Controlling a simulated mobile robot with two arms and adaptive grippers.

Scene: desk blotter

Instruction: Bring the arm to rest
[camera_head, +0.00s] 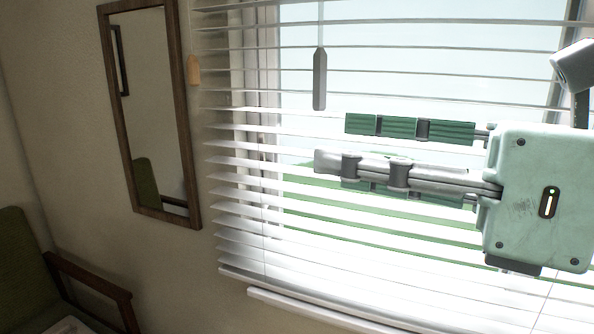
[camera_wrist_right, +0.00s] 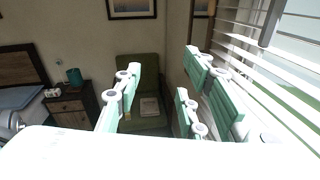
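My right gripper (camera_head: 345,145) is raised in front of the window blind, its green and grey fingers pointing left in the head view. Its pale green body is at the right edge of that view. In the right wrist view the fingers of my right gripper (camera_wrist_right: 160,75) stand apart with a clear gap and nothing between them. My left gripper is in neither view.
The white blind (camera_head: 235,170) hangs close behind the gripper in the head view. A framed mirror (camera_head: 160,110) hangs on the wall at left. In the wrist view a green armchair (camera_wrist_right: 138,70), a nightstand (camera_wrist_right: 70,108) and a bed (camera_wrist_right: 20,92) stand beyond.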

